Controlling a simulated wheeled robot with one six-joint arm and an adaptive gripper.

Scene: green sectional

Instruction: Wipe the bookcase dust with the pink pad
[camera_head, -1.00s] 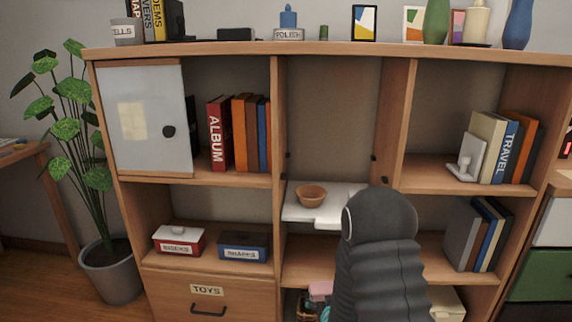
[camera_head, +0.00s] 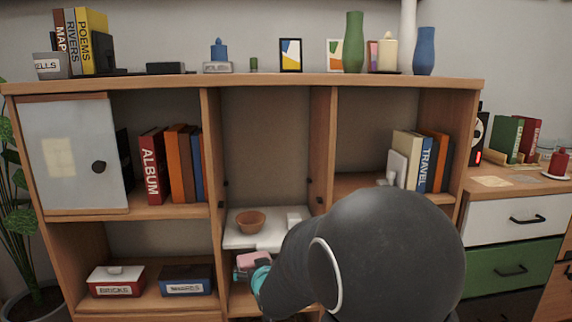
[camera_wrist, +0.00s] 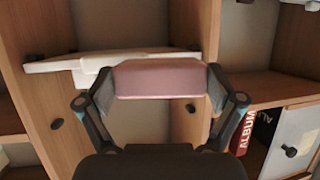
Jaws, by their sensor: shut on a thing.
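My gripper (camera_wrist: 160,92) is shut on the pink pad (camera_wrist: 160,79), which spans between its two fingers in the wrist view. In the head view the pad (camera_head: 254,259) shows just below the white middle shelf board, left of my dark arm, with a teal part of my gripper (camera_head: 263,276) beside it. The wooden bookcase (camera_head: 262,82) fills most of the head view. A white board (camera_head: 240,241) sits in its middle bay, holding a brown bowl (camera_head: 250,222) and a small white block (camera_head: 294,219). I cannot make out dust. My arm hides the lower right bays.
Vases (camera_head: 354,43), frames and a bottle (camera_head: 219,50) line the top. A red box (camera_head: 116,281) and blue box (camera_head: 186,280) sit low left. A drawer cabinet (camera_head: 515,217) stands right.

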